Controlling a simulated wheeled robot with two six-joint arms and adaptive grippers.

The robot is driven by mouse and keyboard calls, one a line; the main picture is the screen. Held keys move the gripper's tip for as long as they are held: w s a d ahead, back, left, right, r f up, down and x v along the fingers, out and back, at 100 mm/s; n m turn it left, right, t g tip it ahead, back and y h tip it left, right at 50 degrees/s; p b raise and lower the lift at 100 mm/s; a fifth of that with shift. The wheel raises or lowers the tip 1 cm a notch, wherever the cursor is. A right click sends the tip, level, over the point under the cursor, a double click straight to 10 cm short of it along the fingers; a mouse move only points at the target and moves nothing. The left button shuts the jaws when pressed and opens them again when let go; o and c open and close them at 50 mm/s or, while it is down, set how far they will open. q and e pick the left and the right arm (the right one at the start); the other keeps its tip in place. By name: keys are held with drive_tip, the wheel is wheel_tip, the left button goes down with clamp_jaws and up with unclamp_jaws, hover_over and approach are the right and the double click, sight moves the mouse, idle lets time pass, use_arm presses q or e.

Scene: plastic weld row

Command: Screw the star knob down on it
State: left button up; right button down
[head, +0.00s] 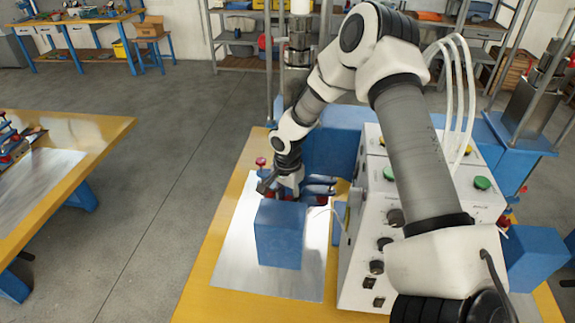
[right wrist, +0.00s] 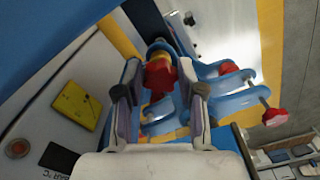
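My right gripper (head: 280,187) points down over the blue clamp fixture on the metal plate. In the right wrist view its two fingers (right wrist: 163,92) stand apart, one on each side of a red star knob (right wrist: 160,76) with yellow at its top. A narrow gap seems to show between the knob and each finger, so it does not look gripped. The blue clamp parts (right wrist: 222,84) lie beside and beyond the fingers. In the head view the knob is mostly hidden by my gripper and a blue block. My left gripper is not in view.
Another red knob (right wrist: 273,117) sticks out on a rod at the side, and a red knob (head: 261,162) shows left of my gripper. A blue block (head: 280,236) stands in front of it. A white control box (head: 375,240) stands close on the right. The metal plate (head: 232,262) is clear at left.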

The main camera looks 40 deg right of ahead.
sight(287, 199)
drive_tip(key=m, duration=0.4)
drive_tip(key=shift+w, duration=0.15)
drive_tip(key=m, duration=0.4)
drive_tip(key=shift+w+d+m, duration=0.1)
drive_tip(key=shift+w+m, duration=0.05)
drive_tip(key=shift+m, duration=0.15)
drive_tip(key=c, duration=0.6)
unclamp_jaws()
drive_tip(key=shift+d, duration=0.1)
drive_tip(key=o, duration=0.4)
drive_tip(key=shift+c, duration=0.2)
drive_tip(key=shift+r, duration=3.5)
